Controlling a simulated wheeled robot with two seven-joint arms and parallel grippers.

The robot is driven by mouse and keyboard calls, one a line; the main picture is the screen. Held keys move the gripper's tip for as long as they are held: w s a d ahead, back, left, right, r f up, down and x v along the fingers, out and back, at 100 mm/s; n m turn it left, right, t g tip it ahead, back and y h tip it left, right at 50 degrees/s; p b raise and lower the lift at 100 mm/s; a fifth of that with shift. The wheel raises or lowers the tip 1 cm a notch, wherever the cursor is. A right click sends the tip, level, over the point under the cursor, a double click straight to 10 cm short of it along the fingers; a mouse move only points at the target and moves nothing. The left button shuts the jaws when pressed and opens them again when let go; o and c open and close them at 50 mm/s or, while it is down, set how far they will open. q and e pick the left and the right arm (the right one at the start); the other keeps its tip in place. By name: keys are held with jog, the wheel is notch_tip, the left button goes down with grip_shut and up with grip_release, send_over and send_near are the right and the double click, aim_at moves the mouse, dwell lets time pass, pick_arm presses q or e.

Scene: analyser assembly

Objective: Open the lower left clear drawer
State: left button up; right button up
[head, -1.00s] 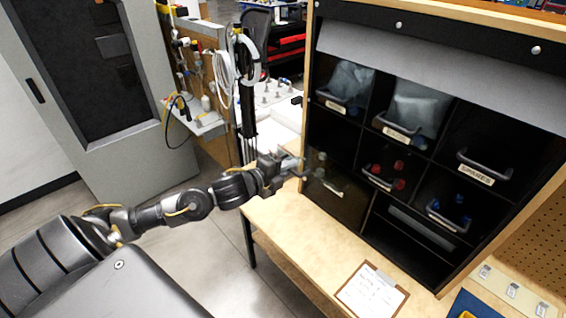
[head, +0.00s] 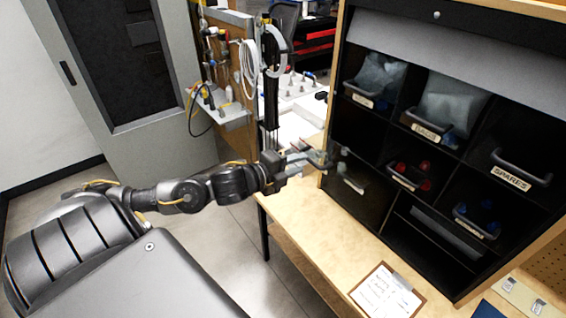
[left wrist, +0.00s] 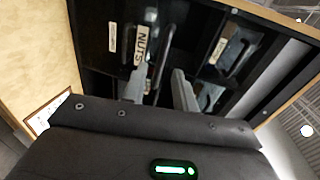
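The lower left clear drawer (head: 361,200) is in the left column of the black cabinet, with a handle and label on its front. It looks shut. In the left wrist view, a NUTS label (left wrist: 141,45) and a dark bar handle (left wrist: 163,57) show just beyond the fingers. My left gripper (head: 326,160) is at the cabinet's left edge, in front of and slightly above that handle. In the left wrist view its two grey fingers (left wrist: 161,84) stand apart with nothing gripped; the handle appears in line with the gap. I cannot tell whether they touch it. My right gripper is not in view.
The cabinet's other drawers hold bags and red and blue parts; one is labelled SPARES (head: 511,178). A clipboard (head: 386,294) lies on the wooden bench (head: 305,215). The cabinet's left side panel (head: 333,90) is close to my gripper. Open floor lies left of the bench.

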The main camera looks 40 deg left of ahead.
pick_arm(q)
jog(key=shift+b+v, duration=0.65)
jog(key=shift+v, duration=2.15)
